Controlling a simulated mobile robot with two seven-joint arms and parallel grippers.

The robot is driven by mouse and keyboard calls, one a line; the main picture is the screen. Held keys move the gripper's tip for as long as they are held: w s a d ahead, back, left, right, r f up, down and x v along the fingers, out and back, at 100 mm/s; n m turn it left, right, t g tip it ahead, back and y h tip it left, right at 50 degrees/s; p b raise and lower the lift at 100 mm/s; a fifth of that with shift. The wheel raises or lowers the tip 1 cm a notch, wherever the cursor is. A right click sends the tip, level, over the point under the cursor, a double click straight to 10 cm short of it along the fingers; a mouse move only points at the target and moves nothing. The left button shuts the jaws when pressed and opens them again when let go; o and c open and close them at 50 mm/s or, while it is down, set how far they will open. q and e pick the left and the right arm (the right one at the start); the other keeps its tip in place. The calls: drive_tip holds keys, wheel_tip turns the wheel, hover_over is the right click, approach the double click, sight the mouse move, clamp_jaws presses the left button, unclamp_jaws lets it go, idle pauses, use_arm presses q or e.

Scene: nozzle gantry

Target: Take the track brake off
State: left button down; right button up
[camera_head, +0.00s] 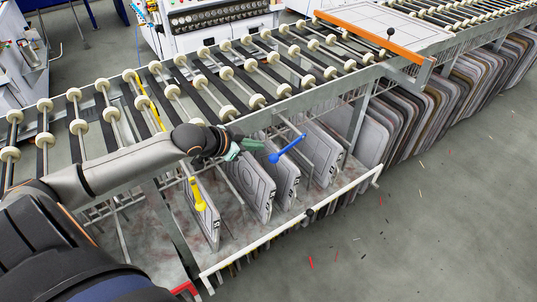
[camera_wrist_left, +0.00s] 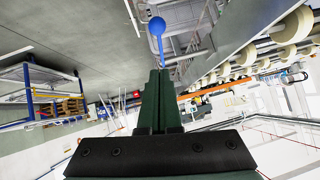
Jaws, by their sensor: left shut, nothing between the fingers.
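A blue lever (camera_head: 288,149) with a rounded end sticks out from the front side of the roller track. It also shows in the left wrist view (camera_wrist_left: 157,27), straight beyond my fingertips. A yellow lever (camera_head: 197,195) hangs down from the track's front, left of the blue one. No label tells which one is the track brake. My left gripper (camera_head: 257,144) has green fingers, shut and empty, close to the left of the blue lever; whether they touch it I cannot tell. The fingers also show in the left wrist view (camera_wrist_left: 160,76). My right gripper is out of view.
The roller track (camera_head: 225,85) runs diagonally behind my arm. Below it, flat panels (camera_head: 250,185) stand in a rack with a white front rail (camera_head: 290,228). An orange-edged table section (camera_head: 385,35) with a black knob lies at upper right. Floor at right is mostly clear.

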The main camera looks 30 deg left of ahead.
sight(278, 154)
use_arm(q)
drive_tip(key=w+f, duration=0.1)
drive_tip(key=f, duration=0.1)
drive_tip(key=w+f, duration=0.2)
drive_tip(key=f, duration=0.1)
drive_tip(key=w+f+b, duration=0.1)
drive_tip(key=w+f, duration=0.1)
drive_tip(key=shift+w+d+f, duration=0.25)
drive_tip(key=shift+d+f, duration=0.1)
